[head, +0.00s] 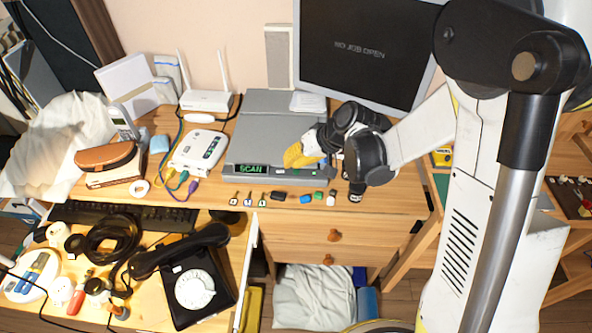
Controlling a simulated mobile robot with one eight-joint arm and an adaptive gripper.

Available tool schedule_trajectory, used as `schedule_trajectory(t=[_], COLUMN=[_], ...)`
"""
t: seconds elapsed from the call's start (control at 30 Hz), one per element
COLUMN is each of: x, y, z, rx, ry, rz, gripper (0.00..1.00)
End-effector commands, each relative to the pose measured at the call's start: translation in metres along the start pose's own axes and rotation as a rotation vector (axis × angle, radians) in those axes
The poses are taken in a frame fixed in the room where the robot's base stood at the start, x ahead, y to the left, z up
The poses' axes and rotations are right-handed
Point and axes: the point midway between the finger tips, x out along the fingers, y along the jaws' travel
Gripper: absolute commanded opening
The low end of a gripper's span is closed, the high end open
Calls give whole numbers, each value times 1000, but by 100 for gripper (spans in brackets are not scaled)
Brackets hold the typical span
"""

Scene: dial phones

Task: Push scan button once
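The grey flatbed scanner (262,133) lies on the wooden desk below the monitor. A small dark display with green letters reading SCAN (251,169) is on its front edge. Small marks show along the front strip to the right of the display, too small to tell which is the scan button. My gripper (294,157), with yellow fingertips, reaches in from the right over the scanner's front right part, close above it. I cannot tell whether it touches the scanner. The fingers overlap in this view, so their opening is unclear. The gripper and wrist hide the scanner's right side.
The monitor (362,48) stands behind and shows small text that seems to read NO JOB OPEN. Several keys and small coloured items (305,199) lie along the desk's front edge. A white router (206,100), a white box with cables (199,151) and a black dial phone (186,272) are left.

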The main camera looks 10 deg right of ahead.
Motion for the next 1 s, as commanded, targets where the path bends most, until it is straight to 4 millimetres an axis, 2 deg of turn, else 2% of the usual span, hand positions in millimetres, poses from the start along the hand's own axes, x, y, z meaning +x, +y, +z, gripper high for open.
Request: schedule_trajectory(t=[0.5, 1.0], x=[-38, -39], y=[-21, -21], z=[-20, -21], rx=[0, 0], ry=[0, 0], rz=[0, 0], gripper=[0, 0])
